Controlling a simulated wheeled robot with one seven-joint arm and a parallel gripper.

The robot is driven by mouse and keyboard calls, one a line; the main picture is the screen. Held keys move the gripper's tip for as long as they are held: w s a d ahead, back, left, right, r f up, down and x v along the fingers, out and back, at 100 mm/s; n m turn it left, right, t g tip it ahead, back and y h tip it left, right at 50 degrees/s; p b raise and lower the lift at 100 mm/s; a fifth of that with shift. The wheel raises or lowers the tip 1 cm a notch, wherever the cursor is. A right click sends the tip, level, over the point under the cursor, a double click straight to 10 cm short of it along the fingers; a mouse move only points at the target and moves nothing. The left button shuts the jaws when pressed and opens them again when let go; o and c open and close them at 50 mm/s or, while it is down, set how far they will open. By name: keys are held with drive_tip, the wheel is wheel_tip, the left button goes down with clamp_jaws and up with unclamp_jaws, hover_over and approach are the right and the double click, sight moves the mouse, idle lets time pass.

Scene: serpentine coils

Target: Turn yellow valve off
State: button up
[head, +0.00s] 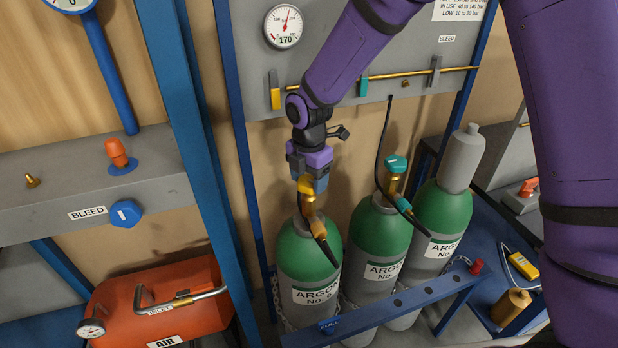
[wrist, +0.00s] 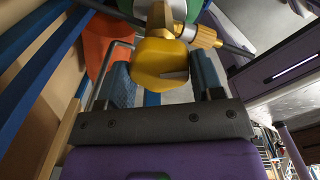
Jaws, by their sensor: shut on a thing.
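The yellow valve (head: 305,186) is the knob on top of the left green-and-grey argon cylinder (head: 308,262). In the wrist view its yellow knob (wrist: 160,66) sits between my two blue fingers, with the brass fitting (wrist: 205,37) beyond it. My gripper (head: 310,180) points down over the cylinder and is shut on the yellow knob. It also shows in the wrist view (wrist: 163,85). My fingers partly hide the knob in the head view. The knob's turned position cannot be told.
A second argon cylinder (head: 376,255) with a teal valve (head: 396,164) stands close to the right, and a third (head: 440,225) beyond it. A blue rail (head: 400,300) runs in front. A gauge panel (head: 345,50) with a yellow lever (head: 275,97) is behind. A blue post (head: 205,150) is left.

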drive_tip(key=shift+m, duration=0.3)
drive_tip(key=m, duration=0.5)
drive_tip(key=shift+m, duration=0.3)
drive_tip(key=m, duration=1.1)
drive_tip(key=shift+m, duration=0.4)
drive_tip(key=m, duration=0.5)
drive_tip(key=shift+m, duration=0.3)
drive_tip(key=o, duration=0.9)
